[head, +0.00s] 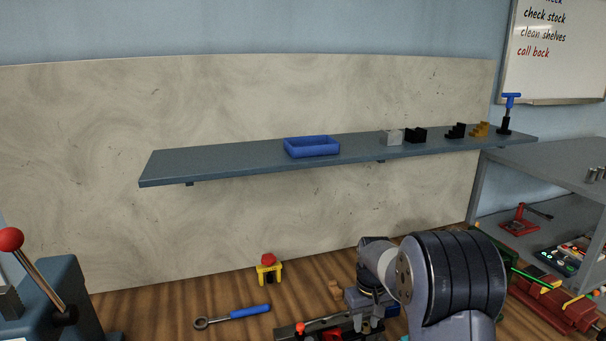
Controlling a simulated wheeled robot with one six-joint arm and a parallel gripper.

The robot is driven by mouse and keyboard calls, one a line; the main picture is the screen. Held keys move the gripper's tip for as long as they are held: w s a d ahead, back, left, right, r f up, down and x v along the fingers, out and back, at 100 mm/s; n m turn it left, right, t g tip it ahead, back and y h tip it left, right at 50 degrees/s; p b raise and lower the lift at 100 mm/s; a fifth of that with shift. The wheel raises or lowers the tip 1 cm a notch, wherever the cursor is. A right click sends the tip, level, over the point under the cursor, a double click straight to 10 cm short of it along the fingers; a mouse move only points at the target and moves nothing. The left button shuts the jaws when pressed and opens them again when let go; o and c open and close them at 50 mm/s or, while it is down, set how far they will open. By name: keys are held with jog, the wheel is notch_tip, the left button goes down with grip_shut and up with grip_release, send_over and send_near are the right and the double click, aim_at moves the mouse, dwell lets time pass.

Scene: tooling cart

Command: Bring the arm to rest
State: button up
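My arm reaches in from the bottom right, with a thick dark ribbed link in front and a grey wrist bent downward beyond it. My gripper (366,306) is low in the head view, at the end of the wrist, above the wooden surface (150,310).
A blue tray (312,153) and several small blocks stand on the wall shelf (225,165). A blue-handled wrench (235,317) and a yellow-and-red item (268,269) lie left of my arm. A red-knobbed lever (12,240) stands at left; a grey shelf unit (545,157) is at right.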

jog(key=shift+n, duration=1.2)
